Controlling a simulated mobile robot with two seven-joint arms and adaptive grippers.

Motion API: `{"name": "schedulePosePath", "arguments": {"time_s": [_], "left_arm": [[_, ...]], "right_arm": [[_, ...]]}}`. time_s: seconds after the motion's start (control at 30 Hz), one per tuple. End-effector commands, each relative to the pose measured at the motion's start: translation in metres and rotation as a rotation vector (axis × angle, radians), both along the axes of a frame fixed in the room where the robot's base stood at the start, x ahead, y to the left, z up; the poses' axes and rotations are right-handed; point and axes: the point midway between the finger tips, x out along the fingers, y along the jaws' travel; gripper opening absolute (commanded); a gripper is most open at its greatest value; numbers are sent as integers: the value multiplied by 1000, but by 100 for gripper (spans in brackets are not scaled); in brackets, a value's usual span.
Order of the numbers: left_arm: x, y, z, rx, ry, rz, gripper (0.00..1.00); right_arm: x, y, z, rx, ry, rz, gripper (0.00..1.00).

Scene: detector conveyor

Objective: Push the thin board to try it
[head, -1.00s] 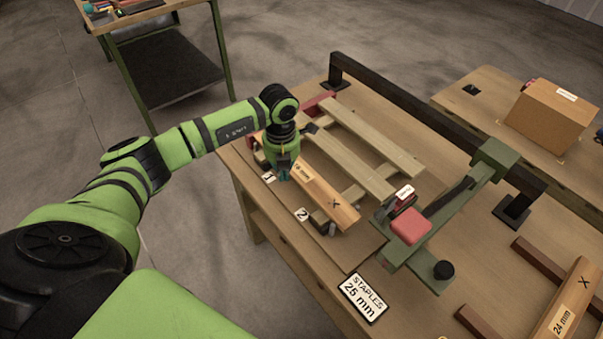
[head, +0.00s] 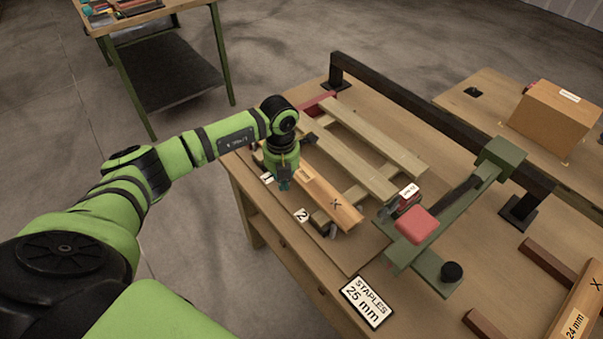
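The thin board (head: 325,195) is a light wooden plank marked with an X and a small label. It lies at the near side of a slatted wooden frame (head: 368,165) on the workbench. My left gripper (head: 284,186) points down at the board's far left end, beside tag 1, and hides part of that end. Its fingertips look close together, but I cannot tell whether they are shut, or whether they touch the board. Nothing shows in its grasp. My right gripper is not in view.
A green stapler-like device (head: 440,225) with a red pad stands right of the frame. A dark rail (head: 430,115) runs behind. A "STAPLES 25 mm" sign (head: 367,301) is at the front edge. A 24 mm board (head: 578,315) lies at right, a cardboard box (head: 553,118) behind.

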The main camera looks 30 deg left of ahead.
Motion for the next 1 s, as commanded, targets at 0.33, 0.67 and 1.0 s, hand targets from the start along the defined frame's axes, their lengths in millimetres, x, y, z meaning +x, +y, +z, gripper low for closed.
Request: {"name": "schedulePosePath", "arguments": {"time_s": [0.33,0.67,1.0], "left_arm": [[0,0,0,0,0,0,0],[5,-2,0,0,0,0,0],[9,-4,-1,0,1,0,0]], "right_arm": [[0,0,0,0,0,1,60],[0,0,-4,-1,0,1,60],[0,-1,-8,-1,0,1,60]]}}
